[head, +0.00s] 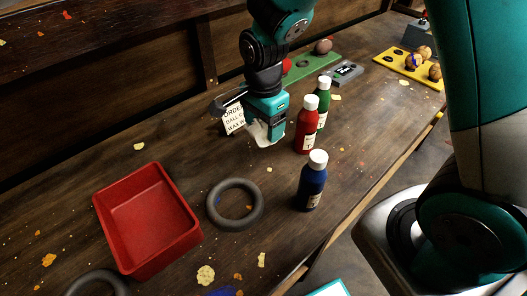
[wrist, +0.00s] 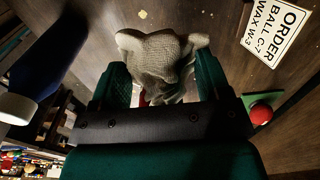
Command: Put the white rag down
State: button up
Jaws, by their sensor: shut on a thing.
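The white rag (head: 265,133) hangs bunched from my gripper (head: 267,120) in the head view, over the middle of the table. In the wrist view the rag (wrist: 160,52) looks grey and is pinched between the two green fingers of my gripper (wrist: 162,85). My gripper is shut on the rag and points down. I cannot tell whether the rag's lower edge touches the table. The part between the fingers is partly hidden.
Red (head: 307,125), green (head: 323,98) and blue (head: 312,180) bottles stand right of my gripper. An order card (head: 233,118) is just behind-left. A red tray (head: 147,220) and a dark ring (head: 234,204) lie front-left. A yellow rack (head: 400,64) holds balls. Bare wood lies between ring and card.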

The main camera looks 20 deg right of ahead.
aim_at(264, 163)
notch_tip(264, 163, down, 10)
jog(key=shift+f+p, duration=0.25)
jog(key=shift+p, duration=0.05)
jog(key=shift+f, duration=0.1)
jog(key=o, duration=1)
notch_tip(264, 163, up, 12)
jog(key=shift+f+b, duration=0.1)
jog(key=shift+b, duration=0.55)
jog(key=s+a+r+n+y, duration=0.1)
jog(key=s+r+n, duration=0.3)
jog(key=s+n, duration=0.2)
jog(key=s+a+r+n+y, duration=0.1)
jog(key=s+a+r+n, duration=0.1)
jog(key=s+r+n, duration=0.3)
jog(key=s+a+r+n+y, duration=0.1)
jog(key=s+r+n, duration=0.4)
jog(key=n, duration=0.5)
jog(key=shift+s+a+r+n+y, duration=0.15)
jog(key=shift+s+y, duration=0.15)
jog(key=shift+s, duration=0.35)
jog(key=shift+s+f+n+y, duration=0.15)
jog(key=shift+s+y, duration=0.15)
jog(key=shift+s, duration=0.35)
